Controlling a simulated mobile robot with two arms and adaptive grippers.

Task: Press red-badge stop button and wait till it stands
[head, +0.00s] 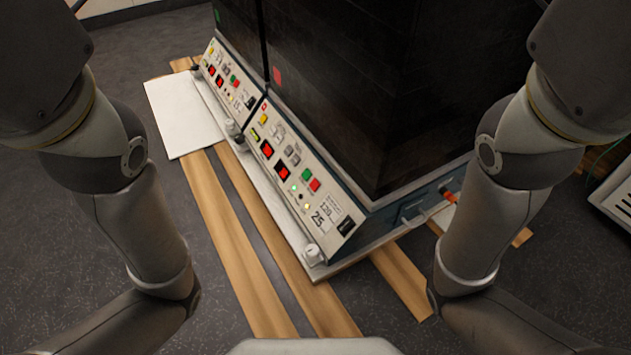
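Two dark shaker bioreactors stand side by side, each with a slanted white control panel. The nearer shaker (400,80) bears a red badge (278,75) at its left edge. Its panel (285,150) has a green button (306,174) and a red button (315,185) next to each other, small lit lamps, and a display that seems to read 120 and 25. The farther shaker bears a green badge (217,17) and has a similar panel (226,80). My arms come down at left and right, well apart from the panels. Both grippers are out of view.
The shakers stand on a pale base over wooden beams (215,205) on a dark speckled floor. A white board (183,112) lies at left. A pale grey unit (614,195) stands at far right.

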